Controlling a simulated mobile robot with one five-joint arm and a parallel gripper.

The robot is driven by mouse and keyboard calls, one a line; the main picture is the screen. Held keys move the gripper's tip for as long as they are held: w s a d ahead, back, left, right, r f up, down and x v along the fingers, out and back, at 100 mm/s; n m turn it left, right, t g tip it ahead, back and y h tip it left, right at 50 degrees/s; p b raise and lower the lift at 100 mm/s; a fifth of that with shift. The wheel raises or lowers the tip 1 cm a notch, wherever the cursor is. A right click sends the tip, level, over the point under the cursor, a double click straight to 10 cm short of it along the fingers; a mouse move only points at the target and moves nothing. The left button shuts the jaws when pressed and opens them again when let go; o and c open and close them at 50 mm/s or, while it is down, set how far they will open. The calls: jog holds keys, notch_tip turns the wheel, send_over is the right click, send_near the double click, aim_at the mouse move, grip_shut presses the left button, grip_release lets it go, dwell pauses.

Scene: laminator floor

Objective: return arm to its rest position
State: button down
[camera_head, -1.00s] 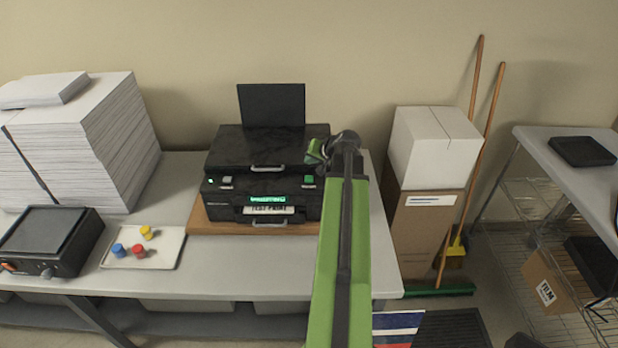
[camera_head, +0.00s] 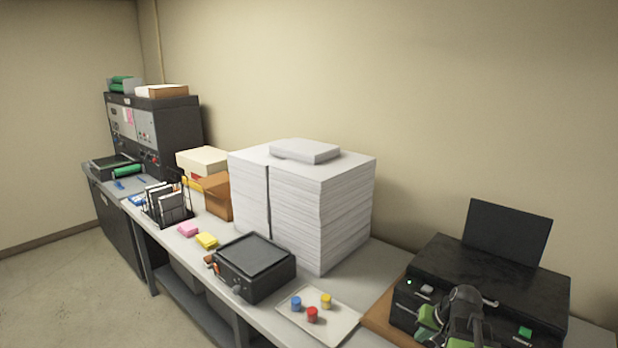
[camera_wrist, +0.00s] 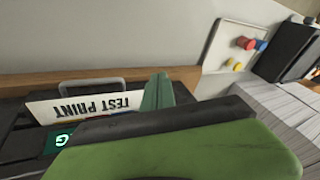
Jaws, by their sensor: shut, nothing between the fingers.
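My green and black arm shows at the lower right of the head view, in front of the black printer (camera_head: 470,268). In the wrist view my gripper (camera_wrist: 158,95) shows a green finger pointing up, shut with nothing held. Beyond it lies the printer's sheet marked TEST PRINT (camera_wrist: 85,106), seen upside down, with a grey handle beside it.
A pale tray (camera_head: 338,330) with blue, red and yellow pieces lies left of the printer. A black flat-topped device (camera_head: 255,265) and a tall paper stack (camera_head: 320,210) stand further left. Open floor (camera_head: 70,290) lies at the left.

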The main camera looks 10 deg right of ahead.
jog(key=s+a+f+n+g+b, duration=0.1)
jog(key=a+f, duration=0.3)
jog(key=a, duration=0.4)
jog(key=s+a+f+n+g+h+b, duration=0.1)
jog(key=s+a+f+n+g+b, duration=0.1)
jog(key=a, duration=0.7)
jog(key=s+a+f+n+g+b, duration=0.1)
jog(key=a+f+b, duration=0.3)
jog(key=a, duration=0.4)
jog(key=shift+s+a+f+n+g, duration=0.2)
jog(key=shift+s+f+n+g, duration=0.3)
jog(key=shift+f+n, duration=0.4)
jog(key=shift+s, duration=0.1)
dwell(1.2)
